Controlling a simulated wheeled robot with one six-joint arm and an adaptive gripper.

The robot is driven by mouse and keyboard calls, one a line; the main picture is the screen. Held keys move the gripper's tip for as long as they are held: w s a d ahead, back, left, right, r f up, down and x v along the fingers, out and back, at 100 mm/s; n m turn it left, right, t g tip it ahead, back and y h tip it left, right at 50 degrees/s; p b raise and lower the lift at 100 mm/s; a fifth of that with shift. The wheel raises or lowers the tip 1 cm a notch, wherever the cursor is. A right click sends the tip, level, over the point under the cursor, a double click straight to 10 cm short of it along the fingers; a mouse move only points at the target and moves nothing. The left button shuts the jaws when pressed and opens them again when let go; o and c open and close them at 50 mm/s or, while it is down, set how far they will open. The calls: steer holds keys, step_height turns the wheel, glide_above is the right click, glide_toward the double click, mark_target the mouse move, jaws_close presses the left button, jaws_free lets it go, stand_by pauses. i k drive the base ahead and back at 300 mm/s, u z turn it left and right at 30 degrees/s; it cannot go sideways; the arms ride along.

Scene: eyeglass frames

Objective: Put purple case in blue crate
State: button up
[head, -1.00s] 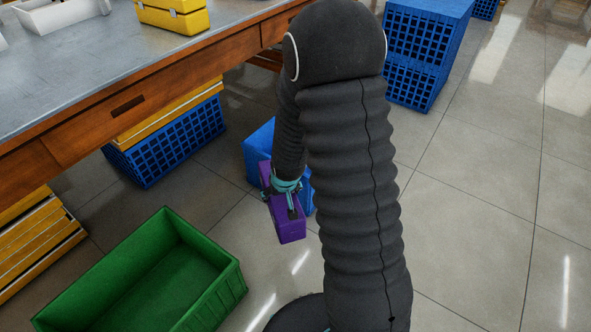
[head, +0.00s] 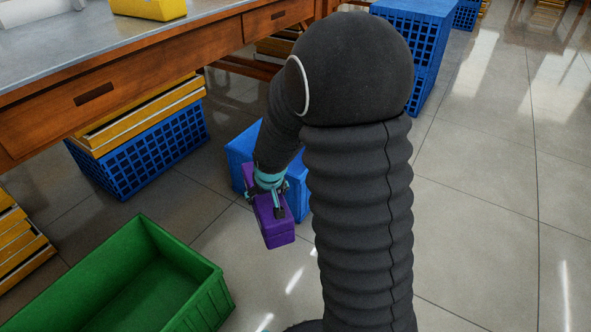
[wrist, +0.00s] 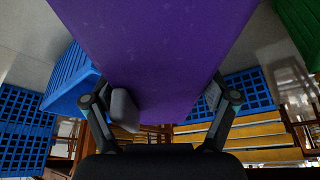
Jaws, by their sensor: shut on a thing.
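My gripper (head: 270,197) is shut on the purple case (head: 279,232) and holds it in the air, close to the blue crate in the head view. The purple case (wrist: 150,50) fills the upper middle of the wrist view, with a finger on each side. The blue crate (head: 240,155) stands on the floor behind the gripper and is partly hidden by my arm and the case. A blue shape, likely this crate, shows at the left of the wrist view (wrist: 72,80). The inside of the crate is hidden in the head view.
A green crate (head: 205,298) stands open and empty at the lower left. A wooden workbench (head: 150,75) with a yellow case (head: 150,8) runs along the upper left. Blue lattice crates (head: 140,158) sit beneath it and at the back. Floor on the right is clear.

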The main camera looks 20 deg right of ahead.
mark_target(292, 171)
steer(key=k, duration=0.55)
steer(key=z, duration=0.6)
steer(key=i, duration=0.45)
steer(key=z, duration=0.6)
steer(key=i, duration=0.75)
steer(key=u, duration=0.55)
steer(key=i, duration=0.7)
steer(key=u, duration=0.65)
